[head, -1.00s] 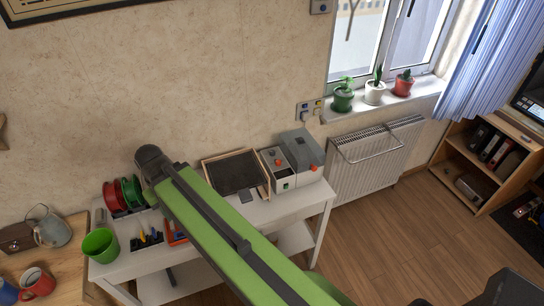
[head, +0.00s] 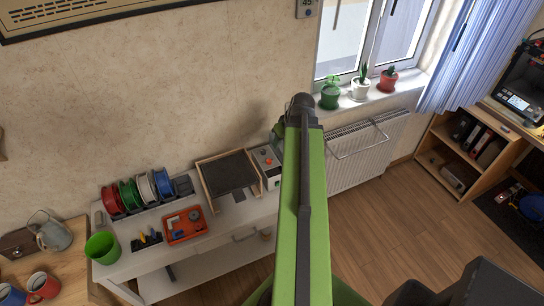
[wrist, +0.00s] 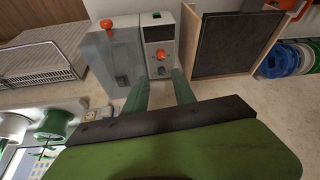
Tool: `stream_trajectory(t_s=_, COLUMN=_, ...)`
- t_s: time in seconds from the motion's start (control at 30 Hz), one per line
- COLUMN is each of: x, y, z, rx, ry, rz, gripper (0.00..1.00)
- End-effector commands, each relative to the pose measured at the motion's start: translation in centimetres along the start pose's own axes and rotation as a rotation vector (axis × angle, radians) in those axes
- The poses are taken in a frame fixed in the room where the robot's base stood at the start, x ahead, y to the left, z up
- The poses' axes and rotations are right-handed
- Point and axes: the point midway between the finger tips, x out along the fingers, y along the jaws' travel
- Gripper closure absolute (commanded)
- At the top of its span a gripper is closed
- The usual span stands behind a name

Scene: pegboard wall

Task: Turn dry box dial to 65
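Two control boxes stand side by side; I cannot tell which is the dry box. In the head view the narrow box (head: 272,181) shows left of my arm; my arm hides most of the grey box and the fingertips.
A dark framed tray (head: 230,176) stands left of the boxes on the white table (head: 225,222). Spools, an orange tray (head: 184,225) and a green cup (head: 102,248) are farther left. A radiator (head: 366,150) and potted plants on the sill are to the right.

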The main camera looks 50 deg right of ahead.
Motion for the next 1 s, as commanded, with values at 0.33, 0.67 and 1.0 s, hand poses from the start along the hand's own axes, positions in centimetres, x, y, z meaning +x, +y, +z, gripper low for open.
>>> stream_trajectory(t_s=0.33, x=3.1, y=-0.1, z=0.2, rx=-0.002, ry=-0.002, rz=-0.001, gripper=0.68)
stream_trajectory(t_s=0.67, x=10.5, y=-0.1, z=0.3, rx=-0.003, ry=-0.003, rz=-0.001, gripper=0.68)
stream_trajectory(t_s=1.0, x=17.2, y=-0.2, z=0.2, rx=-0.003, ry=-0.003, rz=-0.002, gripper=0.68)
